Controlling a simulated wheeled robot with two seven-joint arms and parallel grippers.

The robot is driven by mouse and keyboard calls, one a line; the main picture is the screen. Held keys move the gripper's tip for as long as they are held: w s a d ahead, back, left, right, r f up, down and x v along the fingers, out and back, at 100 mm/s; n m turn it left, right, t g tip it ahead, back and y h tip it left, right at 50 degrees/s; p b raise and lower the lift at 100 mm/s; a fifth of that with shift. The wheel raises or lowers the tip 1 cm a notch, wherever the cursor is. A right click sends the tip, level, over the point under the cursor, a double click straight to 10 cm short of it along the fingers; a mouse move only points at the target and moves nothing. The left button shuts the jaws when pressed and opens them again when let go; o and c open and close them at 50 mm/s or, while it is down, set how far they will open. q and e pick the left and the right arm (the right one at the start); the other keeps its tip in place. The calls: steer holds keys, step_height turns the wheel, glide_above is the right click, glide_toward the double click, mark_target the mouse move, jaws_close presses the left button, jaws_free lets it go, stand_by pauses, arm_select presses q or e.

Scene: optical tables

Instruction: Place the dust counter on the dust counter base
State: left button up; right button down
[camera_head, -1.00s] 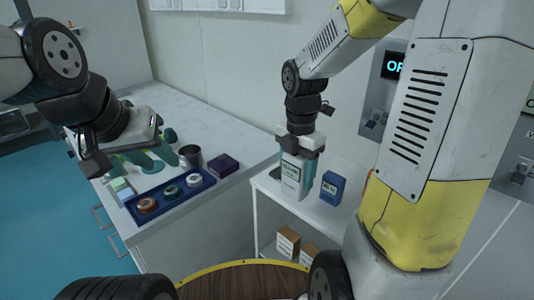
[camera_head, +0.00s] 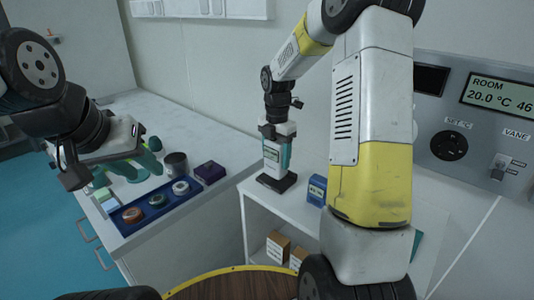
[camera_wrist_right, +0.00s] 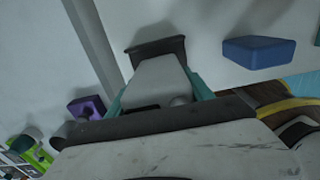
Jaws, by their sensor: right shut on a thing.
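The dust counter (camera_head: 271,156) is a white upright box with a label and teal sides, on the right of the head view. My right gripper (camera_head: 277,137) is shut on its top. Its lower end is at the dark dust counter base (camera_head: 289,184) on the white shelf unit; I cannot tell whether it is fully seated. In the right wrist view the counter (camera_wrist_right: 160,78) extends toward the dark base (camera_wrist_right: 158,47), whose far part shows beyond it. My left gripper (camera_head: 105,157) is open and empty above the left table.
A blue box (camera_head: 317,190) stands on the shelf just right of the base. On the left table (camera_head: 190,118) are a blue tray (camera_head: 128,228) with several round items, a dark cup (camera_head: 176,164) and a purple box (camera_head: 210,172). Cartons (camera_head: 277,246) sit on the lower shelf.

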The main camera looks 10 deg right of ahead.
steer(key=shift+f, duration=0.7)
steer(key=shift+c, duration=2)
jaws_free()
steer(key=shift+f, duration=0.15)
